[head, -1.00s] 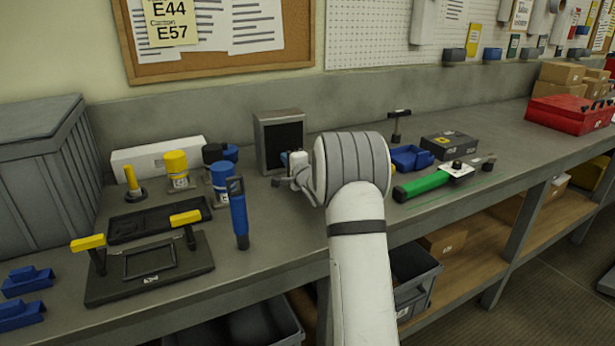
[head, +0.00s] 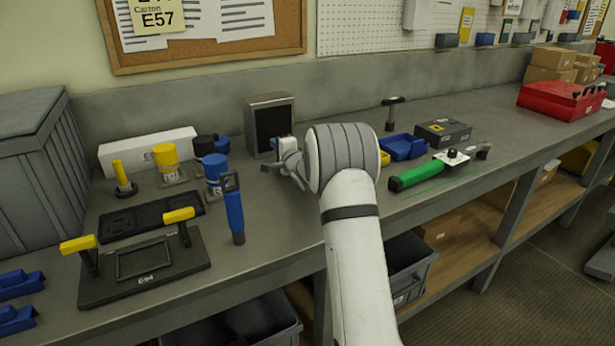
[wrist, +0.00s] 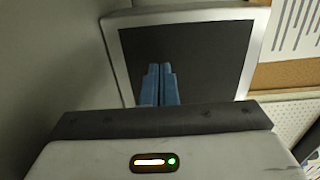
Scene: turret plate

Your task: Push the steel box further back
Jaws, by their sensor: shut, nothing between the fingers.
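The steel box (head: 270,101) stands upright at the back of the grey bench, left of my arm in the head view. It has a grey metal frame and a dark front face. In the wrist view its dark face (wrist: 215,55) and pale rim fill the upper middle. My gripper (head: 283,148) is in front of the box. Its blue fingers (wrist: 160,75) are together with nothing between them, and their tips overlap the dark face. I cannot tell whether they touch it. My wrist hides the box's lower right part in the head view.
Left of the box stand blue, black and yellow-capped cylinders (head: 215,170) and a white carton (head: 146,152). A blue bin (head: 402,147) and a green-handled tool (head: 415,174) lie to the right. The grey back wall (head: 350,90) rises behind the bench.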

